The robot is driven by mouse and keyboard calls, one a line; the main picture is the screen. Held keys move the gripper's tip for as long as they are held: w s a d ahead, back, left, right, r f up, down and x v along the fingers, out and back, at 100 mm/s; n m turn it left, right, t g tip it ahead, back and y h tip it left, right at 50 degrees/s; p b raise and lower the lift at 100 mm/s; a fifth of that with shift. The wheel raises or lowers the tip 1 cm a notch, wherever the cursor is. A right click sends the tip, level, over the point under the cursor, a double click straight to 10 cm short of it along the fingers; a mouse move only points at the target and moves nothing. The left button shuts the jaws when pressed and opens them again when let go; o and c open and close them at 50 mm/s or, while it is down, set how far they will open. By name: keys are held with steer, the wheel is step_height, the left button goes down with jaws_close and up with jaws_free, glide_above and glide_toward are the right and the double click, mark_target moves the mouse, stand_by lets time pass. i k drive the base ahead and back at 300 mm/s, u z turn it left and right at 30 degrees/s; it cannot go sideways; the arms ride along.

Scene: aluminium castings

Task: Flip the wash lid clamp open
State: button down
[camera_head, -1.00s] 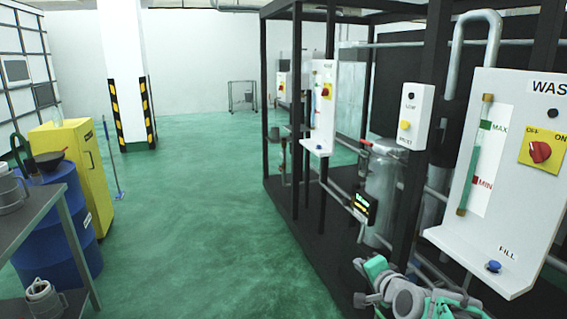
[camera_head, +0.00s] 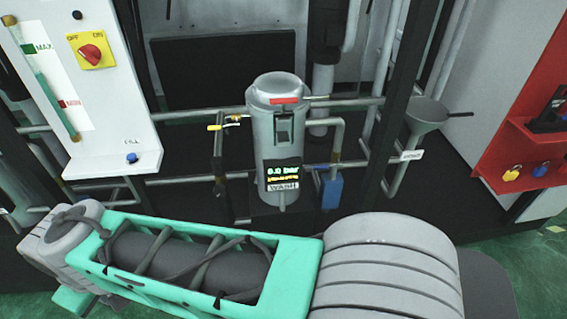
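The wash vessel (camera_head: 262,120) is a grey upright cylinder with a lid (camera_head: 277,84) on top. A red strip shows on the lid's front edge. A dark clamp (camera_head: 284,127) sits on the vessel's front, just below the lid; I cannot tell for certain whether it is latched. A display below it reads 0.0 bar, above a WASH label. My arm, teal and grey, crosses the bottom of the view in front of the vessel. My gripper is not recognisable in the view, so its fingers cannot be seen.
A white panel (camera_head: 112,128) with a gauge and a red OFF/ON switch (camera_head: 91,54) stands at left. Pipes and a yellow-handled valve (camera_head: 216,128) flank the vessel. A funnel (camera_head: 427,112) and a red board (camera_head: 535,150) with padlocks are at right. Black frame posts stand nearby.

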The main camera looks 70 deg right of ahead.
mark_target(285, 112)
steer(key=z, duration=2.45)
